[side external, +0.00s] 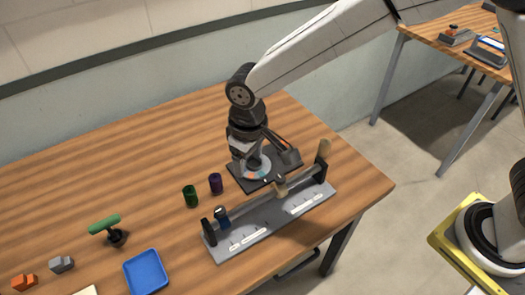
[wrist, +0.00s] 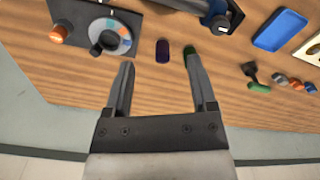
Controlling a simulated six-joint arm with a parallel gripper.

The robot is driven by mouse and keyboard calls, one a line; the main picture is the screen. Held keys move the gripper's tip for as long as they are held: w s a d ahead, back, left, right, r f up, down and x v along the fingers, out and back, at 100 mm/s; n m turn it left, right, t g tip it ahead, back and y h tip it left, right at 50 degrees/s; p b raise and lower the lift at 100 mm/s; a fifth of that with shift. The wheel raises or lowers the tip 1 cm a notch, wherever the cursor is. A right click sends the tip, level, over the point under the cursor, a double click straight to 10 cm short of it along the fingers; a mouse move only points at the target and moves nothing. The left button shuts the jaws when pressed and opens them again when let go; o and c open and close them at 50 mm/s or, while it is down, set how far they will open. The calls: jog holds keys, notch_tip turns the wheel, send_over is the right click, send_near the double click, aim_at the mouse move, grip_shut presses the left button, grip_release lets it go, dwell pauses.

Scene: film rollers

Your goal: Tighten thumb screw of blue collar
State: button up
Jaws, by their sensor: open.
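The blue collar (side external: 222,217) sits on the rod of the grey roller fixture (side external: 262,234), near its left end post. In the wrist view a blue part with a pale end (wrist: 221,20), apparently this collar, shows at the top edge; its thumb screw is too small to make out clearly. My gripper (side external: 248,168) is open and empty, above the table beside the dial plate, behind the fixture and apart from the collar.
A dark plate with a round dial (side external: 258,168) lies by my gripper. Purple (side external: 215,183) and green (side external: 190,196) cylinders stand left of it. A green-topped tool (side external: 105,225), blue tray (side external: 146,271), grey block (side external: 62,264) and orange block (side external: 25,282) are further left.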

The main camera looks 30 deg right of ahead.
jog(key=n, duration=0.1)
send_over(220, 210)
jog(key=shift+s+a+f, duration=0.1)
jog(key=shift+a+f, duration=0.05)
jog(key=shift+f, duration=0.55)
jog(key=shift+f, duration=0.1)
jog(key=shift+f, duration=3.8)
grip_shut()
